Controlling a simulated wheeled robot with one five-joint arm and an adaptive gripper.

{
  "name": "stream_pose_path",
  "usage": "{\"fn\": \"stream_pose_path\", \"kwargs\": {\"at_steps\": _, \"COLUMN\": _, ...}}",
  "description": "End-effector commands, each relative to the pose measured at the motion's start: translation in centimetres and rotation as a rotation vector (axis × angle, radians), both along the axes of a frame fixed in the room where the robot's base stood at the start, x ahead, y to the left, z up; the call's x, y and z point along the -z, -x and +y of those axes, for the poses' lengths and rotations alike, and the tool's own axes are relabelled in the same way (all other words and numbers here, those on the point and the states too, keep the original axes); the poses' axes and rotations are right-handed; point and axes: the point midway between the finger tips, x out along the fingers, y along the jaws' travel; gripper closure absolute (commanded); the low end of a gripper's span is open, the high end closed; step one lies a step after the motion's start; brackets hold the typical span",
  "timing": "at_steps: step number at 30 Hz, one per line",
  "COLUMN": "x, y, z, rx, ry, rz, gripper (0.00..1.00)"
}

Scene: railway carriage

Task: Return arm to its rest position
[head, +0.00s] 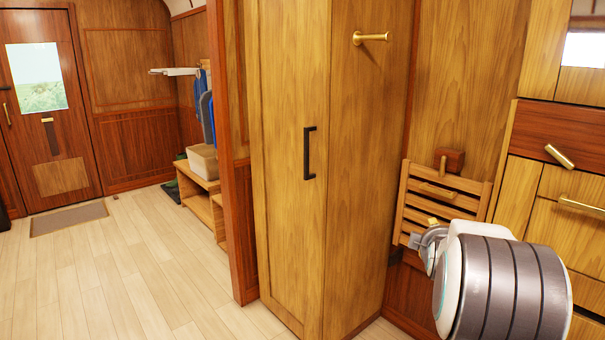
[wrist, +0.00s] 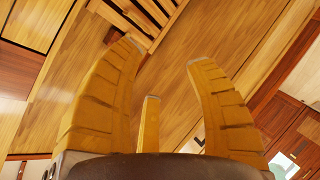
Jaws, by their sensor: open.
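My arm shows at the lower right of the head view, as a grey and white rounded link in front of the wood panelling. The fingers of my gripper are not clear in the head view. In the wrist view my gripper (wrist: 160,75) has its yellow ribbed fingers spread apart, with nothing between them. Wood panelling and a slatted wooden piece lie beyond the fingertips, and the view is tilted.
A tall wooden cabinet (head: 290,150) with a black handle stands close in the middle. A slatted wooden rack (head: 412,200) is on the wall beside my arm. Free floor (head: 120,265) lies to the left, toward a door (head: 50,110) and a bench (head: 200,190).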

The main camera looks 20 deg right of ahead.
Motion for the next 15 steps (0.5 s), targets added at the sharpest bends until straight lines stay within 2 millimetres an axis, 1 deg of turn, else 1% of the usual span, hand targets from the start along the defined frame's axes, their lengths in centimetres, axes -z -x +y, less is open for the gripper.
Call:
{"fn": "stream_pose_path", "kwargs": {"at_steps": 1, "x": 0.3, "y": -0.5, "z": 3.8, "rx": -0.035, "ry": -0.079, "rz": 0.009, "gripper": 0.51}}
{"fn": "stream_pose_path", "kwargs": {"at_steps": 2, "x": 0.7, "y": -0.5, "z": 5.8, "rx": -0.049, "ry": -0.128, "rz": 0.018, "gripper": 0.51}}
{"fn": "stream_pose_path", "kwargs": {"at_steps": 3, "x": 1.2, "y": -0.4, "z": 8.4, "rx": -0.064, "ry": -0.194, "rz": 0.033, "gripper": 0.51}}
{"fn": "stream_pose_path", "kwargs": {"at_steps": 4, "x": 1.7, "y": -0.2, "z": 10.4, "rx": -0.074, "ry": -0.242, "rz": 0.046, "gripper": 0.51}}
{"fn": "stream_pose_path", "kwargs": {"at_steps": 5, "x": 2.1, "y": 0.2, "z": 12.3, "rx": -0.083, "ry": -0.289, "rz": 0.062, "gripper": 0.51}}
{"fn": "stream_pose_path", "kwargs": {"at_steps": 6, "x": 2.7, "y": 0.8, "z": 14.9, "rx": -0.091, "ry": -0.350, "rz": 0.085, "gripper": 0.51}}
{"fn": "stream_pose_path", "kwargs": {"at_steps": 7, "x": 3.1, "y": 1.4, "z": 16.7, "rx": -0.096, "ry": -0.396, "rz": 0.103, "gripper": 0.51}}
{"fn": "stream_pose_path", "kwargs": {"at_steps": 8, "x": 3.5, "y": 2.1, "z": 18.6, "rx": -0.100, "ry": -0.440, "rz": 0.125, "gripper": 0.51}}
{"fn": "stream_pose_path", "kwargs": {"at_steps": 9, "x": 4.1, "y": 3.2, "z": 21.0, "rx": -0.102, "ry": -0.496, "rz": 0.155, "gripper": 0.51}}
{"fn": "stream_pose_path", "kwargs": {"at_steps": 11, "x": 5.0, "y": 5.2, "z": 24.3, "rx": -0.099, "ry": -0.575, "rz": 0.205, "gripper": 0.51}}
{"fn": "stream_pose_path", "kwargs": {"at_steps": 12, "x": 5.6, "y": 6.7, "z": 26.4, "rx": -0.094, "ry": -0.623, "rz": 0.241, "gripper": 0.51}}
{"fn": "stream_pose_path", "kwargs": {"at_steps": 14, "x": 6.4, "y": 9.0, "z": 29.0, "rx": -0.082, "ry": -0.685, "rz": 0.294, "gripper": 0.51}}
{"fn": "stream_pose_path", "kwargs": {"at_steps": 15, "x": 6.9, "y": 10.5, "z": 30.5, "rx": -0.072, "ry": -0.720, "rz": 0.327, "gripper": 0.51}}
